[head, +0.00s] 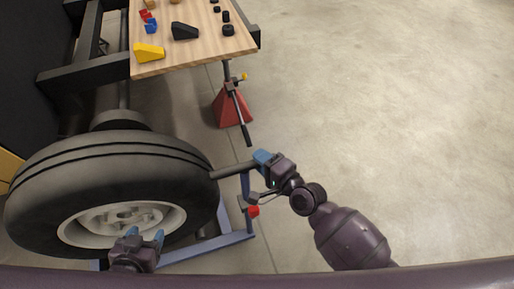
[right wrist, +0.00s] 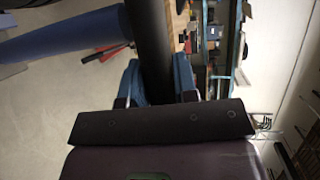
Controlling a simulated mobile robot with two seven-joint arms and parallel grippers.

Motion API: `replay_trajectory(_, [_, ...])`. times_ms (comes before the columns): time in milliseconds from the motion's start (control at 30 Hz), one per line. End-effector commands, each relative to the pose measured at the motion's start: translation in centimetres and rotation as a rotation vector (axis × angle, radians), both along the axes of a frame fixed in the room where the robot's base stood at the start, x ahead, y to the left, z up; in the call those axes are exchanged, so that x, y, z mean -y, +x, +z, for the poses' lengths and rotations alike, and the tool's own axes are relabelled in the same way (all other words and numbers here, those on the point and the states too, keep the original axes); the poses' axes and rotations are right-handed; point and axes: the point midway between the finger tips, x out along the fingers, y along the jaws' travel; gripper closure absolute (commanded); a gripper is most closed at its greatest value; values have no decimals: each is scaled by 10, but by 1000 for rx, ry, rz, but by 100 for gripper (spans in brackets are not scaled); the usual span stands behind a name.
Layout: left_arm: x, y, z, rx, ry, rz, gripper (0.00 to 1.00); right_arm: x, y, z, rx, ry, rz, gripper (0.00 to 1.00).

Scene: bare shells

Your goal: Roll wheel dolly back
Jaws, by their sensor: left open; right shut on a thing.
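The wheel dolly (head: 215,248) is a blue frame low on the floor, with a blue upright and a dark handle bar (head: 229,170). A large black tyre on a grey rim (head: 105,160) stands upright at the dolly and hides much of it. My right gripper (head: 263,160) is shut on the handle bar at its right end. In the right wrist view the dark bar (right wrist: 150,40) runs between the blue fingers. My left gripper (head: 143,242) is open and empty, in front of the lower part of the wheel's rim.
A wooden bench top (head: 190,45) with a yellow wedge (head: 149,52), a black wedge (head: 184,31) and small parts is at the top left. A red stand (head: 229,108) is on the floor beyond the handle. Dark beams are at the left. The floor at the right is clear.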

Motion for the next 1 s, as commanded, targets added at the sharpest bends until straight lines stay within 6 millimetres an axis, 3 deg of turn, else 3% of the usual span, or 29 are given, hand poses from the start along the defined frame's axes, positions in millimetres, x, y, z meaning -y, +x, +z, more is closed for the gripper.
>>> replay_trajectory(233, [-2, 0, 3, 2, 5, -3, 41, 10, -30, 0, -2, -2, 1, 100])
replay_trajectory(700, [-2, -3, 3, 0, 1, 4, 41, 12, -37, -2, -5, -2, 1, 100])
replay_trajectory(733, [-1, -3, 3, 0, -1, 6, 41, 12, -38, -2, -5, -2, 1, 71])
replay_trajectory(900, [0, -3, 3, 0, -4, 9, 41, 12, -37, -2, -4, -2, 1, 47])
replay_trajectory(1000, [0, -5, 2, -3, -5, 10, 41, 12, -36, -1, -2, 0, 1, 47])
